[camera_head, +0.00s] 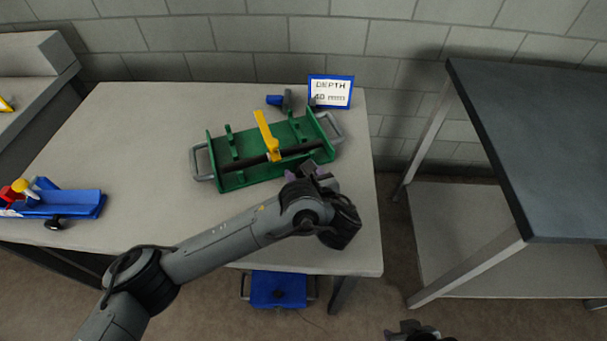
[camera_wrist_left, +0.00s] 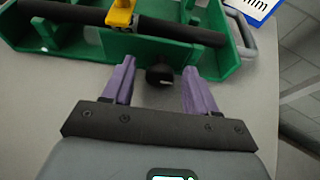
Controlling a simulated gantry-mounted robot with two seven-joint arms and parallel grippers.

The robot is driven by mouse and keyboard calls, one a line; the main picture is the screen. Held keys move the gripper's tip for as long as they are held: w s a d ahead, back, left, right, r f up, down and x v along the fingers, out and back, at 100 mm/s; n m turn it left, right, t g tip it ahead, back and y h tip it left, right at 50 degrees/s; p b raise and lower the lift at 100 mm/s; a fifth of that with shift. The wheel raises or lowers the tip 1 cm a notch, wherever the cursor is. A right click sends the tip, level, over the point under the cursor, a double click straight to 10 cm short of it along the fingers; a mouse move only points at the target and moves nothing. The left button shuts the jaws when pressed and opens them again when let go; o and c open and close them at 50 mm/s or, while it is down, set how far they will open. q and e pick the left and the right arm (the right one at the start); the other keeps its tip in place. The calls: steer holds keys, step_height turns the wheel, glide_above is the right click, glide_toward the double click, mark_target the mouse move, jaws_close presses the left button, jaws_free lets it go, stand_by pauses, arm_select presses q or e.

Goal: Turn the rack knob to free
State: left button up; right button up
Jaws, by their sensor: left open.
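The green rack (camera_head: 235,179) lies on the grey table, with a dark bar across it and a yellow lever (camera_head: 266,135) standing up from the bar. In the left wrist view the rack's green side wall (camera_wrist_left: 80,45) carries a small black knob (camera_wrist_left: 160,75). My left gripper (camera_head: 307,172) is at the rack's near side. In the left wrist view its purple fingers (camera_wrist_left: 153,90) are open, one on each side of the knob, with gaps to both. The knob is hidden in the head view. Part of my right gripper (camera_head: 412,329) shows at the bottom edge; its fingers are unclear.
A blue-framed sign (camera_head: 331,91) reading "DEPTH 40 mm" stands behind the rack, near a small blue and grey item (camera_head: 279,100). A blue tool (camera_head: 65,205) with red and yellow parts lies at the table's left. A dark-topped table (camera_head: 540,140) stands to the right.

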arm_select(q)
steer(key=shift+c, duration=0.2)
steer(key=c, duration=1)
steer(key=n+b, duration=0.1)
steer(key=n+h+b, duration=0.1)
steer(key=b, duration=0.1)
steer(key=n+t+h+b, duration=0.1)
steer(key=b, duration=0.1)
steer(key=shift+s+a+f, duration=0.1)
steer(key=shift+a+f, duration=0.15)
steer(key=shift+f, duration=0.05)
steer(key=shift+r+n, duration=0.15)
steer(key=shift+n, duration=0.25)
steer(key=o, duration=1)
steer(key=shift+r, duration=0.1)
steer(key=shift+o, duration=0.2)
